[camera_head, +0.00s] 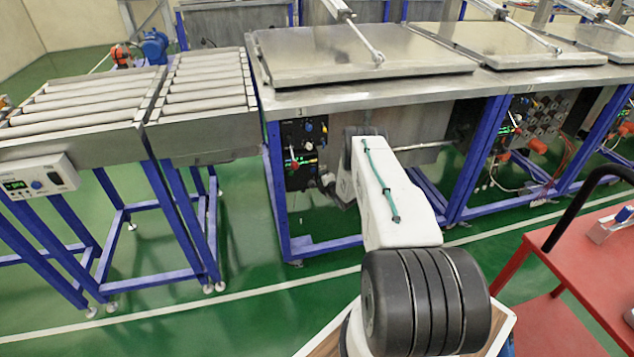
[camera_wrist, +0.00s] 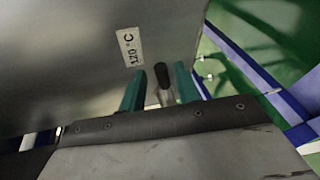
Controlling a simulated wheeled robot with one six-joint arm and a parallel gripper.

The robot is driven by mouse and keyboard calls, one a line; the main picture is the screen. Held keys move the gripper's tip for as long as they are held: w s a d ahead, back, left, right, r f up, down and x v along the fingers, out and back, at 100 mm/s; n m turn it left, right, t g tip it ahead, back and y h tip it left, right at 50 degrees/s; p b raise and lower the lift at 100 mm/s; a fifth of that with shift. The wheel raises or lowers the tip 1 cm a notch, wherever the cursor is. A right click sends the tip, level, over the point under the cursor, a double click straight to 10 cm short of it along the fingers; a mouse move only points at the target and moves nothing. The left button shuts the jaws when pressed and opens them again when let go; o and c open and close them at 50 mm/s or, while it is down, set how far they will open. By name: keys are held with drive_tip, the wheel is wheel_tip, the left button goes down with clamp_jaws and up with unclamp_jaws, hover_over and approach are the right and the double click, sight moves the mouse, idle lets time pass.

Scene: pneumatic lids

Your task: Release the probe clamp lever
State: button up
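In the wrist view, a short lever (camera_wrist: 163,78) with a black grip and a bright metal stem stands in front of a steel tank wall (camera_wrist: 70,60). A white label (camera_wrist: 130,48) reading 120°C is on that wall, up and left of the lever. My gripper (camera_wrist: 160,85) has two green fingers, one on each side of the lever. The fingers are apart, with a gap visible at the left of the black grip; contact on the right is hard to tell. The lever's base is hidden behind the dark gripper edge. In the head view my arm hides the gripper and lever.
In the head view, a steel tank with a flat lid (camera_head: 350,55) stands on blue legs. A control panel (camera_head: 303,150) is under its left end. Roller conveyors (camera_head: 75,110) stand left, a red cart (camera_head: 590,265) right. Blue frame bars (camera_wrist: 255,75) show in the wrist view.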

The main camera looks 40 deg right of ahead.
drive_tip(key=shift+a, duration=0.1)
drive_tip(key=v, duration=0.7)
drive_tip(key=shift+s, duration=0.4)
drive_tip(key=shift+a, duration=0.1)
